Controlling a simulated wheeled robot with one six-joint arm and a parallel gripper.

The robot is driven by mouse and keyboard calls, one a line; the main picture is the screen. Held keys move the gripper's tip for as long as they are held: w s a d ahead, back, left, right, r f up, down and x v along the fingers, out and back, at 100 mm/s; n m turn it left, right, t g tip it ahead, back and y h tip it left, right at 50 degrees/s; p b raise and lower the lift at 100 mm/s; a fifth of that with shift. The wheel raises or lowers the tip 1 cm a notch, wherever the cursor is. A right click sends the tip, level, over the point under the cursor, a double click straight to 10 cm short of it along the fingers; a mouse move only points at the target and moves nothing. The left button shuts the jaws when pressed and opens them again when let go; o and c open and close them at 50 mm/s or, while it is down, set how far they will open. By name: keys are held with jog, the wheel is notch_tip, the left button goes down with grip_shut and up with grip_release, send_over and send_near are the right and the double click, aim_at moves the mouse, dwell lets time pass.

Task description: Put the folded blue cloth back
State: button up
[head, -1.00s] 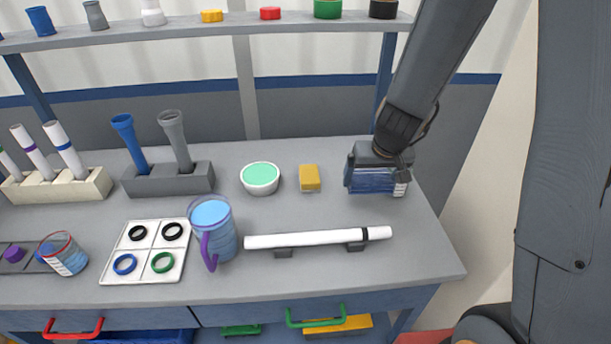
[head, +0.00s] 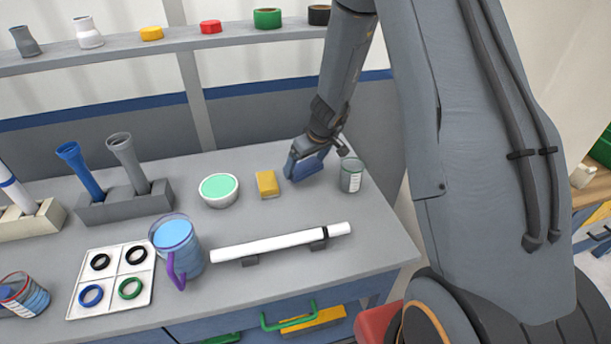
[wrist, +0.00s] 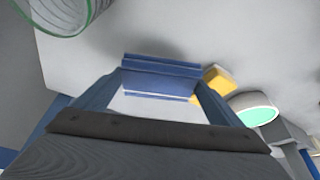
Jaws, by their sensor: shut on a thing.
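The folded blue cloth (wrist: 160,78) is between the fingertips of my gripper (wrist: 160,90) in the wrist view, spanning the gap. In the head view my gripper (head: 305,167) is low over the back right of the table, right of the yellow block, with the blue cloth (head: 311,166) at its tips. My gripper is shut on the cloth. I cannot tell whether the cloth touches the table. Part of the cloth is hidden by the fingers.
A clear jar (head: 352,176) stands close right of my gripper. The yellow block (head: 267,184) and green-filled bowl (head: 218,190) are to its left. A white pipe (head: 280,243) lies on supports in front. A shelf (head: 120,52) runs above the back.

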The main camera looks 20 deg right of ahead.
aim_at(306, 174)
jog(key=shift+f+b, duration=0.45)
jog(key=shift+f, duration=1.75)
jog(key=shift+f+b, duration=0.15)
jog(key=shift+b, duration=0.2)
jog(key=o, duration=0.8)
